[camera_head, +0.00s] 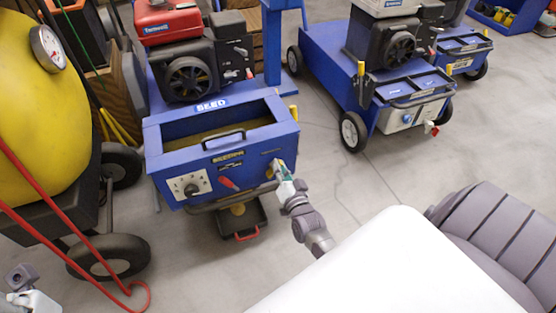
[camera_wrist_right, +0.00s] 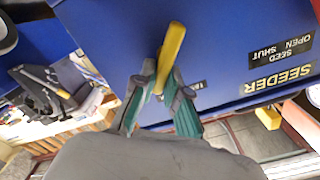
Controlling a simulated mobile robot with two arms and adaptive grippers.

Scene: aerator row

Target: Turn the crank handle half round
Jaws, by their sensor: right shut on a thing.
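A blue seeder box (camera_head: 222,167) stands left of centre in the head view. A yellow handle (camera_wrist_right: 171,48) sticks out from its blue front panel (camera_wrist_right: 112,30) in the right wrist view; I take it for the crank handle. My right gripper (camera_head: 279,172) is at the right end of the seeder's front. In the wrist view my right gripper (camera_wrist_right: 160,85) has its green-padded fingers closed around the handle's lower part, which they partly hide. The handle's tip stays visible above them. My left gripper (camera_head: 20,277) is partly in view at the lower left, away from the seeder.
The seeder's front also carries a dial (camera_head: 189,187) and a red lever (camera_head: 228,183). A black tray (camera_head: 240,219) hangs below. A yellow tank (camera_head: 40,110) with a red hose (camera_head: 72,260) stands left. Another blue machine (camera_head: 325,68) stands back right, with clear floor between.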

